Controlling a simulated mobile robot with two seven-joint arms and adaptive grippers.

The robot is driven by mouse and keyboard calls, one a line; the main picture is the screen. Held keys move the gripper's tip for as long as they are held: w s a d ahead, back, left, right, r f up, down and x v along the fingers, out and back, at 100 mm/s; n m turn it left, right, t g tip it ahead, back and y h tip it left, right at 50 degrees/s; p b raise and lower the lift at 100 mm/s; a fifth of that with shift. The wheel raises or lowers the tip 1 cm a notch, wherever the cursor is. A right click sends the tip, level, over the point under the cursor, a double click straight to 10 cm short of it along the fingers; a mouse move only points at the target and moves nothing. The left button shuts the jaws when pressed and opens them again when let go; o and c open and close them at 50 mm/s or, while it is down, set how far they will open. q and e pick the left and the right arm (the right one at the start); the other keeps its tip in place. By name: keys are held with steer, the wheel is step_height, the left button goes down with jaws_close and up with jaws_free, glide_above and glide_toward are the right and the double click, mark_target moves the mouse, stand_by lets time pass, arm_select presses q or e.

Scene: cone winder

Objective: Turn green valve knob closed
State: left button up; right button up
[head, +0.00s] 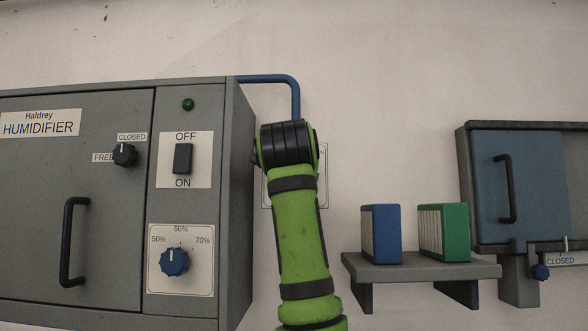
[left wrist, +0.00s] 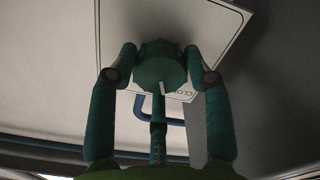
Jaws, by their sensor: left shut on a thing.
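The green valve knob (left wrist: 160,66) is in the left wrist view, on a white label plate (left wrist: 215,25) on the wall. My left gripper (left wrist: 160,56) is shut on the knob, one finger on each side. The knob's white pointer mark is at the lower edge in that view, beside the partly visible letters "CLO". In the head view my green arm covers the knob and hides the gripper; only part of the plate (head: 323,163) shows beside the arm. My right gripper is in neither view.
The grey humidifier cabinet (head: 240,200) stands close left of my arm. A blue pipe (head: 270,79) runs from its top down behind my arm. To the right, a shelf (head: 420,271) holds a blue box (head: 381,234) and a green box (head: 443,230). Farther right is a blue-doored cabinet (head: 535,185).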

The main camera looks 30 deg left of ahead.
arm_select(q)
steer(key=shift+r+n+p, duration=0.2)
steer(key=shift+n+p, duration=0.35)
steer(key=shift+n, duration=1.45)
steer(key=o, duration=1.1)
steer(key=shift+o, duration=0.2)
steer(key=shift+w+a+f, duration=0.1)
steer(key=shift+w+f, duration=0.1)
steer(key=v, duration=1.2)
